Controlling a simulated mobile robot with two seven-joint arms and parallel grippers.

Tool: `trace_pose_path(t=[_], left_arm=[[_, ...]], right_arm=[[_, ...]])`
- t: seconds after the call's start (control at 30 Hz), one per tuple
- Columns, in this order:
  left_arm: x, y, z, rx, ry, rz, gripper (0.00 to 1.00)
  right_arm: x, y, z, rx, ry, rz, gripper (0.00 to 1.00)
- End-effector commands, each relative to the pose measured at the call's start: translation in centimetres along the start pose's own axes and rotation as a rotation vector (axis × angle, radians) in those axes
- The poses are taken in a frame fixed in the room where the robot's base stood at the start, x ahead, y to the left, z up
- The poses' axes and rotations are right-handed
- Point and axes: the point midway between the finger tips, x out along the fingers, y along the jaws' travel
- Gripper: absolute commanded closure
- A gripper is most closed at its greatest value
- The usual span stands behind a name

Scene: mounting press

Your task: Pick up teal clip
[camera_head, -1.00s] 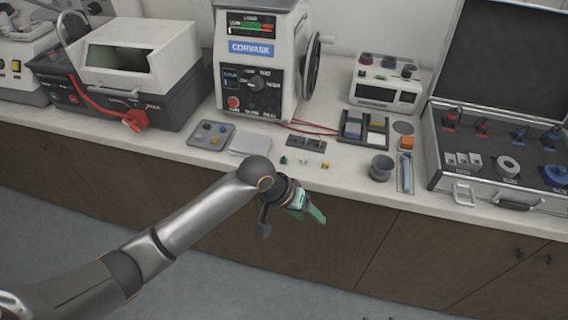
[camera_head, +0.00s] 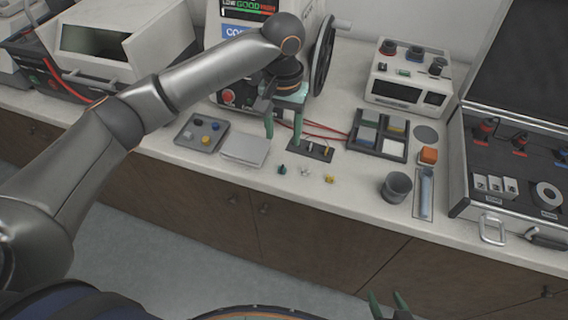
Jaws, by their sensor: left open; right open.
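The teal clip (camera_head: 282,169) is a small dark teal piece on the white bench top near its front edge. A whitish clip (camera_head: 305,171) and a yellow clip (camera_head: 329,179) lie in a row to its right. My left gripper (camera_head: 283,137) is open, with its green fingers pointing down. It is above the bench, behind the teal clip in the picture, near a dark block with slots (camera_head: 311,150). Nothing is between its fingers. My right gripper (camera_head: 389,302) shows only its green fingertips at the bottom edge, apart and empty, in front of the cabinet.
A grey tray with coloured pieces (camera_head: 187,136) and a pale flat plate (camera_head: 245,149) lie left of the clips. A press with a handwheel (camera_head: 325,60) stands behind. A sectioned tray (camera_head: 379,155), grey cup (camera_head: 396,187) and open case (camera_head: 470,205) are to the right.

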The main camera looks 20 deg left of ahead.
Motion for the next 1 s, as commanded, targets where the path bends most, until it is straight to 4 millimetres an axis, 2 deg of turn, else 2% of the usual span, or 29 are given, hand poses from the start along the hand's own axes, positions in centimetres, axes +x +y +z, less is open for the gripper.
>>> trace_pose_path(t=[0.03, 0.13, 0.4, 0.7, 1.0], left_arm=[[1.1, 0.0, 0.1, -0.001, -0.003, -0.001, 0.41], [2.8, 0.0, 0.1, 0.0, -0.003, 0.0, 0.41], [5.0, 0.0, 0.2, 0.0, 0.0, 0.0, 0.41], [9.1, 0.1, 0.9, 0.001, 0.0, 0.001, 0.41], [9.6, 0.1, 0.8, 0.002, 0.002, 0.001, 0.41]], right_arm=[[0.0, 0.0, 0.3, 0.001, -0.005, 0.0, 0.35], [0.0, -0.1, 0.4, 0.001, -0.007, -0.001, 0.35], [0.1, 0.0, 0.2, 0.001, -0.004, 0.0, 0.35], [0.1, 0.0, 0.1, 0.0, -0.001, 0.0, 0.35], [0.1, 0.0, 0.0, 0.0, 0.001, 0.0, 0.35]])
